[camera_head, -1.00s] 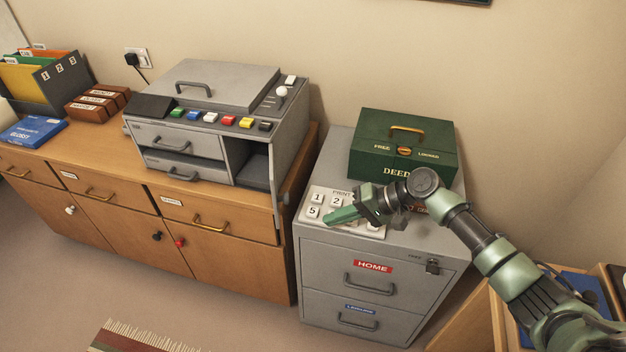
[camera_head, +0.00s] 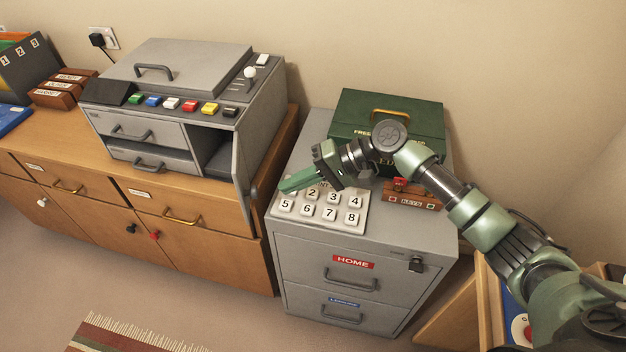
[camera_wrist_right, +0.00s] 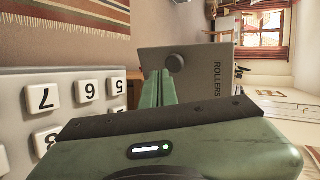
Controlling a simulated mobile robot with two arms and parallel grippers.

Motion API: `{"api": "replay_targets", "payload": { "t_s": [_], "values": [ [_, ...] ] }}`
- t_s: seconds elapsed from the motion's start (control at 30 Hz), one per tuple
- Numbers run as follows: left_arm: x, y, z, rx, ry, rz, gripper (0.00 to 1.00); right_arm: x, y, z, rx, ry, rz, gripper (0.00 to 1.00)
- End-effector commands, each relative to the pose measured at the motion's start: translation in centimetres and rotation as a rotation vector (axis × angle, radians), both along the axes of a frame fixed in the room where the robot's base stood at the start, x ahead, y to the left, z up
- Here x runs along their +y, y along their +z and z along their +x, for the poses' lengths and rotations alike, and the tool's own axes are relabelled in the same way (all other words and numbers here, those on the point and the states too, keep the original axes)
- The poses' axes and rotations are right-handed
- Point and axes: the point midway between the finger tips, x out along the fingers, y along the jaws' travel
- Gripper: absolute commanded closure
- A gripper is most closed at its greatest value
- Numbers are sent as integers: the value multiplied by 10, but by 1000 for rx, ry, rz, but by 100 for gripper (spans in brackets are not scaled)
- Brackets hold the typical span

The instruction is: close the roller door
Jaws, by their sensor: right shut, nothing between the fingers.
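The roller door (camera_head: 241,174) is a grey panel at the right end of the grey printing machine (camera_head: 195,68). It stands open, swung out toward the front, leaving the dark compartment (camera_head: 212,152) uncovered. In the right wrist view the door (camera_wrist_right: 198,82) shows its "ROLLERS" lettering and a round dark knob (camera_wrist_right: 176,62). My right gripper (camera_head: 283,187) is shut and empty, to the right of the door over the left edge of the number keypad. In the wrist view its fingers (camera_wrist_right: 158,88) overlap the door's face; I cannot tell whether they touch. My left gripper is not in view.
The number keypad (camera_head: 318,213) lies on the grey filing cabinet (camera_head: 400,237), with a green deed box (camera_head: 350,110) and a small brown keys box (camera_head: 420,203) behind. The wooden sideboard (camera_head: 215,245) carries the machine. A narrow gap separates sideboard and cabinet.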

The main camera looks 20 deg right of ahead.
Motion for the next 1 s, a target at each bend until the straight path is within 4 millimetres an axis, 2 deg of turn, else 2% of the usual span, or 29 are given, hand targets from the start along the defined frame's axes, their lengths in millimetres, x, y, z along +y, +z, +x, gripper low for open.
{"api": "replay_targets", "payload": {
  "t_s": [0.03,0.1,0.3,0.77,0.87,1.0],
  "values": [
    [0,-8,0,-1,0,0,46,9,-8,1,0,2,2,100],
    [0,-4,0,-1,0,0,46,21,-2,4,-2,2,2,100],
    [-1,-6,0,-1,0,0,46,41,-1,7,-1,0,0,100],
    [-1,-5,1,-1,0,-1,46,45,-1,8,1,-1,-1,100],
    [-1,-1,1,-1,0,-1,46,46,0,7,2,-9,0,100],
    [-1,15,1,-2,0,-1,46,51,4,4,4,-44,1,100]
  ]
}}
